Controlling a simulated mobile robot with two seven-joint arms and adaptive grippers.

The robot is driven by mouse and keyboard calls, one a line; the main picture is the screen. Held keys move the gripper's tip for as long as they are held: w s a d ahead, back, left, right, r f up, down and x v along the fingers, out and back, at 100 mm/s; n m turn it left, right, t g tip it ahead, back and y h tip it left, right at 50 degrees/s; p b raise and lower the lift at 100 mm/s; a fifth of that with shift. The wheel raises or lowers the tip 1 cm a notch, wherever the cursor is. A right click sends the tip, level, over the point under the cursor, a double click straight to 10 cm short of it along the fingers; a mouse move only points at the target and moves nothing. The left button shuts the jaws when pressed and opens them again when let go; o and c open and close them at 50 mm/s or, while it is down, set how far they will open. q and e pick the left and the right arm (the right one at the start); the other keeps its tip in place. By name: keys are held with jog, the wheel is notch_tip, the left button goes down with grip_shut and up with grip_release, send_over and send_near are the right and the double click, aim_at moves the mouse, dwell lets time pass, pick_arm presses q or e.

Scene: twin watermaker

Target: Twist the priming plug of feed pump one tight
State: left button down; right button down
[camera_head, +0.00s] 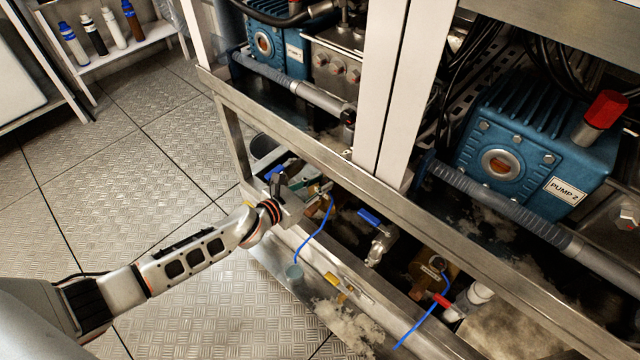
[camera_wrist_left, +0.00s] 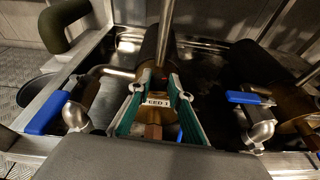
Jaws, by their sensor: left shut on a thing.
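My left gripper (camera_head: 300,197) reaches down into the low bay under the frame rail. In the left wrist view its two teal-lined fingers (camera_wrist_left: 158,105) stand on either side of feed pump one (camera_wrist_left: 150,77), a brown cylinder with a "FEED 1" tag (camera_wrist_left: 158,101). A small brown squared piece (camera_wrist_left: 153,132), which looks like the priming plug, sits between the fingers, and the gripper is shut on it. The exact finger contact is hard to see. In the head view, my gripper and the rail mostly hide this pump. My right gripper is not in view.
Blue-handled valves stand close on both sides, left (camera_wrist_left: 47,112) and right (camera_wrist_left: 250,98). A steel rail (camera_head: 300,135) runs above the bay. The plate floor (camera_head: 110,210) is clear.

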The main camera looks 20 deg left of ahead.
pick_arm(q)
jog(key=shift+w+a+f+m+g+h, duration=0.15)
jog(key=shift+m+g+h, duration=0.1)
jog(key=shift+m+h, duration=0.3)
jog(key=shift+s+a+m+g+h, duration=0.1)
jog(key=shift+m+g+h, duration=0.15)
jog(key=shift+m+h, duration=0.3)
jog(key=c, duration=2.2)
grip_release()
jog(key=shift+m+h+b, duration=0.3)
jog(key=shift+m+b, duration=0.05)
jog(key=shift+m, duration=0.05)
jog(key=shift+c, duration=0.2)
jog(key=o, duration=0.5)
jog(key=shift+d, duration=0.1)
